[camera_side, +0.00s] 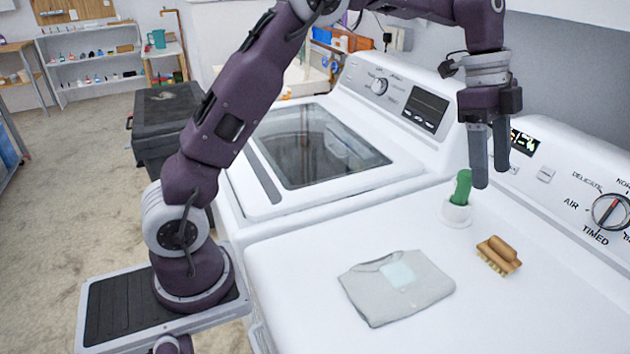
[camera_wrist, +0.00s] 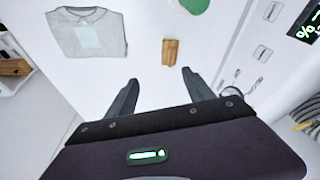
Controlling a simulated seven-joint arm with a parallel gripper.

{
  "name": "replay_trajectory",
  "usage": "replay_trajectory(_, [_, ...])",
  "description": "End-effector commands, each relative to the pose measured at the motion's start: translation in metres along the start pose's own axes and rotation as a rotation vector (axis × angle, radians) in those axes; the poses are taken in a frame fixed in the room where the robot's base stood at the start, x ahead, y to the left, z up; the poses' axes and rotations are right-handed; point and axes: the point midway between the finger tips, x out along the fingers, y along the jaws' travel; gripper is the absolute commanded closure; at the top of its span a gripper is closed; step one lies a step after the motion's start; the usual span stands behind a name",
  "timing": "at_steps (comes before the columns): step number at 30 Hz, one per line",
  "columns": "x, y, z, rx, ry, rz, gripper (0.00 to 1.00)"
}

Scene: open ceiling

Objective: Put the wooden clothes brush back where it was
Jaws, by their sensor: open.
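The wooden clothes brush (camera_side: 499,255) lies on the white dryer top (camera_side: 320,262), to the right of a white cup and near the control panel. Its bristles face down and its wooden handle is on top. It also shows in the wrist view (camera_wrist: 170,51), beyond and between my fingertips. My gripper (camera_side: 490,179) is open and empty, above the dryer top and higher than the brush. Its two fingers, seen in the wrist view (camera_wrist: 160,77), are spread apart and do not touch the brush.
A folded grey shirt (camera_side: 375,292) with a pale blue patch (camera_side: 398,274) lies left of the brush. The dryer control panel (camera_side: 585,195) rises behind. The right front of the dryer top is clear.

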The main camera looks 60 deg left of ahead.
Motion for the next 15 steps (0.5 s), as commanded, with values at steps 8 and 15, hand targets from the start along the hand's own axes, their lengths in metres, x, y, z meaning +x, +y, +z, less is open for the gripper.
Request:
replay_trajectory(8, [-0.094,0.179,0.053,-0.702,-0.025,-0.319,0.39])
replay_trajectory(15, [-0.067,0.289,0.118,-1.142,0.108,-0.518,0.39])
